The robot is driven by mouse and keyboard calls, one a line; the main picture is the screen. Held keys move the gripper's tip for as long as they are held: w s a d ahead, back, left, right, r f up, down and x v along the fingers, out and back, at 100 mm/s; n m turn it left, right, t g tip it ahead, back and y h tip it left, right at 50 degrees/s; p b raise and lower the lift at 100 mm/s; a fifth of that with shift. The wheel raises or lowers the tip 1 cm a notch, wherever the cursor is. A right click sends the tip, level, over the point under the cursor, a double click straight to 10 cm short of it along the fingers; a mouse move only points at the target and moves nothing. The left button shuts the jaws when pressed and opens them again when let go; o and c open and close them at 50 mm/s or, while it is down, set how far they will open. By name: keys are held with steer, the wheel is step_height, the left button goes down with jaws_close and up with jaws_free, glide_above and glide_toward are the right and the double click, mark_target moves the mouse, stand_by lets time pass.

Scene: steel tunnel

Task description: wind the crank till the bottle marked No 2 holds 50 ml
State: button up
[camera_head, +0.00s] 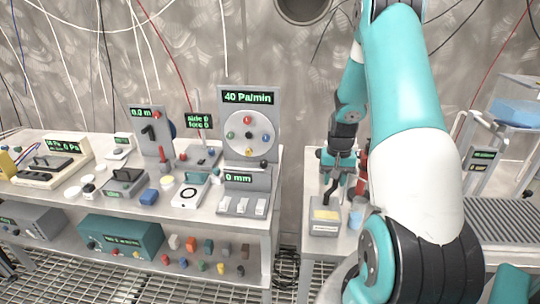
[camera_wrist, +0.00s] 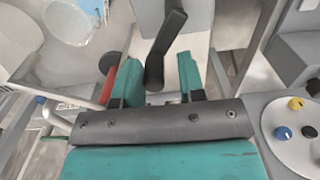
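In the wrist view a dark crank (camera_wrist: 172,30) runs down from the top, and its grip end lies between the two teal fingers of my gripper (camera_wrist: 157,64). The fingers stand apart with gaps beside the crank, so my gripper is open around it. In the head view my gripper (camera_head: 338,184) is over the right bench, partly behind my arm. A bluish clear vessel (camera_head: 356,217) stands below it on the bench; I cannot read a No 2 mark on it. A clear container (camera_wrist: 68,22) shows at the wrist view's top left. Its level cannot be told.
A grey box with a yellow top (camera_head: 325,216) stands beside the vessel. A round knob panel (camera_wrist: 296,130) is at the right. The left bench (camera_head: 110,208) is crowded with instruments; a gap separates the benches.

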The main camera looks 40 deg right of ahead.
steer(key=w+n, duration=0.1)
steer(key=n, duration=0.2)
steer(key=w+a+n, duration=0.1)
steer(key=n, duration=0.3)
steer(key=w+a+n, duration=0.1)
steer(key=n, duration=0.3)
steer(key=shift+w+a, duration=0.15)
steer(key=shift+a, duration=0.05)
steer(key=n, duration=0.1)
steer(key=a+n, duration=0.1)
steer(key=n, duration=0.1)
steer(key=shift+w+a, duration=0.1)
steer(key=shift+a, duration=0.05)
steer(key=n, duration=0.1)
steer(key=a+n, duration=0.1)
steer(key=n, duration=0.2)
steer(key=a+n, duration=0.1)
steer(key=n, duration=0.1)
steer(key=shift+s, duration=0.2)
steer(key=n, duration=0.1)
steer(key=a+n, duration=0.1)
steer(key=n, duration=0.1)
steer(key=shift+s, duration=0.35)
step_height(320, 180, up, 18)
steer(key=b, duration=0.1)
steer(key=a+r+m+t+y+b, duration=0.1)
steer(key=a+m, duration=0.1)
steer(key=a, duration=1.9)
steer(key=shift+s+r+m+y, duration=0.25)
steer(key=shift+r+m+y, duration=0.05)
